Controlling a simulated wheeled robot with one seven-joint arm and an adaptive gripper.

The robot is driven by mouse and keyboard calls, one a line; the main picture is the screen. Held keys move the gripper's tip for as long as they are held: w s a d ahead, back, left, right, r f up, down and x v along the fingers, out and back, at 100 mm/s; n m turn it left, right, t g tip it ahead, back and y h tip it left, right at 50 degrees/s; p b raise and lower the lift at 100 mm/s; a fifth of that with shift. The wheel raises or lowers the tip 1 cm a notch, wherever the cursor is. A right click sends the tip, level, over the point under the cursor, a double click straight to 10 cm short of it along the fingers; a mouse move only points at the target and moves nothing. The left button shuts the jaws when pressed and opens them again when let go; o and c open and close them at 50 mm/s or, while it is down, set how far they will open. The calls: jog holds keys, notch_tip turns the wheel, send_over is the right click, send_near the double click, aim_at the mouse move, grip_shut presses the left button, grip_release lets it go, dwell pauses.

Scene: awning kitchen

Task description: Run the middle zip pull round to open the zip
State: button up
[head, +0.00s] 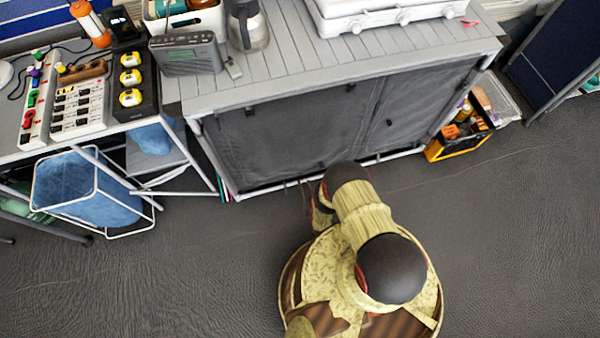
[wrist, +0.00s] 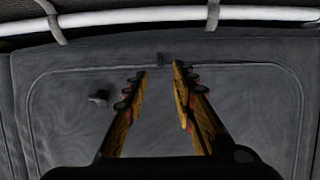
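The dark grey fabric front (head: 290,130) of the kitchen unit fills most of the wrist view (wrist: 70,130). A zip line (wrist: 100,68) runs round a panel there with rounded corners. A small dark tab, apparently a zip pull (wrist: 163,59), sits on this line, just beyond and between my fingertips. My gripper (wrist: 161,69) is open, with nothing visible between its fingers; contact with the pull cannot be told. In the head view my arm hides part of the unit's lower edge, and the gripper is mostly hidden. Small dark tabs (head: 350,87) show on the front.
A dark knob-like piece (wrist: 98,98) stands out from the fabric left of my fingers. A pale tube (wrist: 130,17) with ties runs along the panel edge. A blue basket (head: 85,190) stands left of the unit, a yellow-black crate (head: 458,145) right. Open floor (head: 130,280) lies around my base.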

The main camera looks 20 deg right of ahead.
jog(key=b+x, duration=0.2)
jog(key=x, duration=0.5)
jog(key=shift+b, duration=0.3)
jog(key=shift+c, duration=0.8)
grip_shut()
